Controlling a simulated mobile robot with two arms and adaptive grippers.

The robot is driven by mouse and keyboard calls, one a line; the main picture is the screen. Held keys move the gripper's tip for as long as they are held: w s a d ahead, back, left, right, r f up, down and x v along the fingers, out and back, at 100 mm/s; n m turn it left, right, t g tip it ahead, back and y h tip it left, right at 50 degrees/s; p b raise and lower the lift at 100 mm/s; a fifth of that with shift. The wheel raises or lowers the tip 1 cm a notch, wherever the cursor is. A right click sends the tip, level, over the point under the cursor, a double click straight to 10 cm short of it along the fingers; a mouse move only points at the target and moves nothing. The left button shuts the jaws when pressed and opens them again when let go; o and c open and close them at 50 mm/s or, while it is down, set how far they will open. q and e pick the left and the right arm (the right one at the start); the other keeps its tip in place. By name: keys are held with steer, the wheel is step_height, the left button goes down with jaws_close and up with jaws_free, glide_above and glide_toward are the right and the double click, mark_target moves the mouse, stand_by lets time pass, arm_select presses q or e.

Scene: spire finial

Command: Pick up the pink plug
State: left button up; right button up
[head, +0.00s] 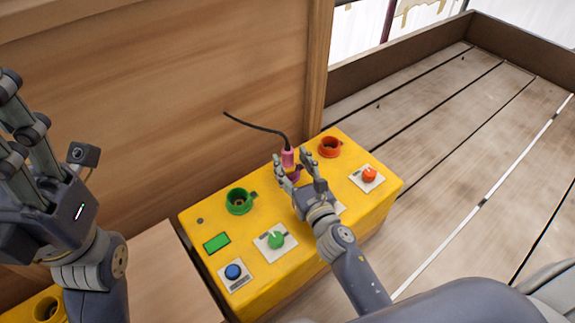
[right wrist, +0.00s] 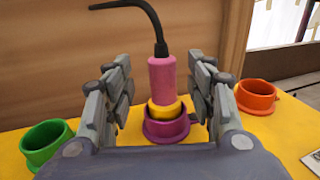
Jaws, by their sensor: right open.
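The pink plug (head: 288,158) stands upright on the yellow box, with a black cable curving up and left from its top. In the right wrist view the pink plug (right wrist: 168,80) has a yellow lower ring and sits in a purple socket (right wrist: 165,130). My right gripper (head: 298,167) is open at the plug. In the right wrist view its fingers (right wrist: 162,95) are on either side of the plug, with gaps visible. My left gripper (head: 20,125) is raised at the left of the head view, away from the plug; its fingertips are partly cut off.
The yellow box (head: 305,232) also carries a green socket (head: 239,201), a red-orange socket (head: 330,147), a green knob (head: 276,240), a red knob (head: 369,175) and a blue button (head: 233,271). A wooden wall (head: 160,90) rises behind it. Wooden floor lies open to the right.

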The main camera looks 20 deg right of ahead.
mark_target(290, 157)
steer(key=shift+w+b, duration=0.3)
steer(key=shift+w, duration=1.6)
jaws_close()
steer(key=shift+r, duration=0.1)
